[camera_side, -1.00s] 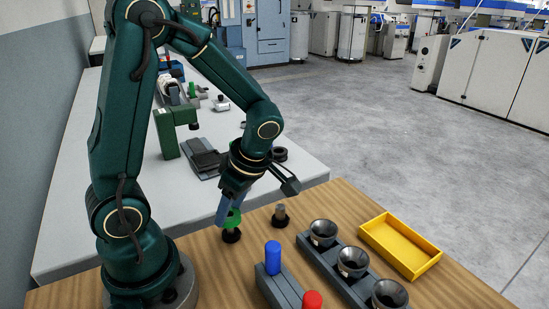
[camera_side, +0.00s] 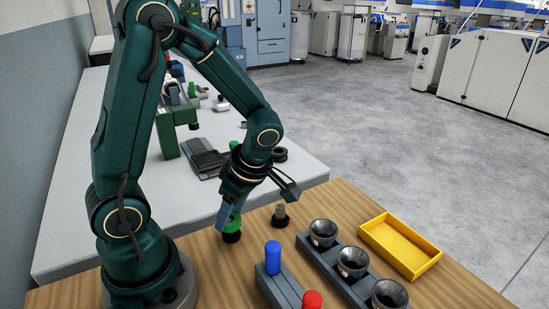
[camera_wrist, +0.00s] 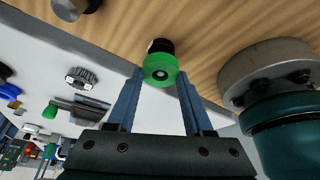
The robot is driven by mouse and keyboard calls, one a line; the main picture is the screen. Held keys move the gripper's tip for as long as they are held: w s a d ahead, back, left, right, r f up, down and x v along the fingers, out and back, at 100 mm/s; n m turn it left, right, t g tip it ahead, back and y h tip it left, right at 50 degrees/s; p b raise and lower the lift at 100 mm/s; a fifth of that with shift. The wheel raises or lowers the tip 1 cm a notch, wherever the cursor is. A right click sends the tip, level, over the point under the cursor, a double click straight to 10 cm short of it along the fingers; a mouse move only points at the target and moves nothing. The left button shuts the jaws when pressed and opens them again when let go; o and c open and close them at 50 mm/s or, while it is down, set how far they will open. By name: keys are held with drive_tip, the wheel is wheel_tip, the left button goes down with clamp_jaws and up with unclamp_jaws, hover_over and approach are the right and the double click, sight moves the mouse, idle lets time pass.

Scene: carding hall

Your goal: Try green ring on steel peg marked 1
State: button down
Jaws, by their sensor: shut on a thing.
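The green ring (camera_side: 235,223) is between my gripper's two blue-grey fingers (camera_side: 229,219), which are shut on it. In the wrist view the ring (camera_wrist: 160,69) sits between the fingertips, over a dark round base (camera_wrist: 159,46). A small grey tip shows in the ring's hole, so the ring appears to be around a peg; the side view hides how far down it sits. A bare steel peg (camera_side: 280,213) on a black base stands to the right, apart from the ring. No number marking is readable on either.
A grey holder with a blue cylinder (camera_side: 273,254) and a red one (camera_side: 312,300) stands in front. A grey rack (camera_side: 326,266) of dark cups and a yellow tray (camera_side: 429,260) lie to the right. A pale bench (camera_side: 70,225) with equipment is behind.

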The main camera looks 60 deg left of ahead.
drive_tip(key=shift+f, duration=0.45)
idle(0.5)
drive_tip(key=shift+r, duration=0.15)
idle(0.7)
drive_tip(key=shift+r, duration=2.75)
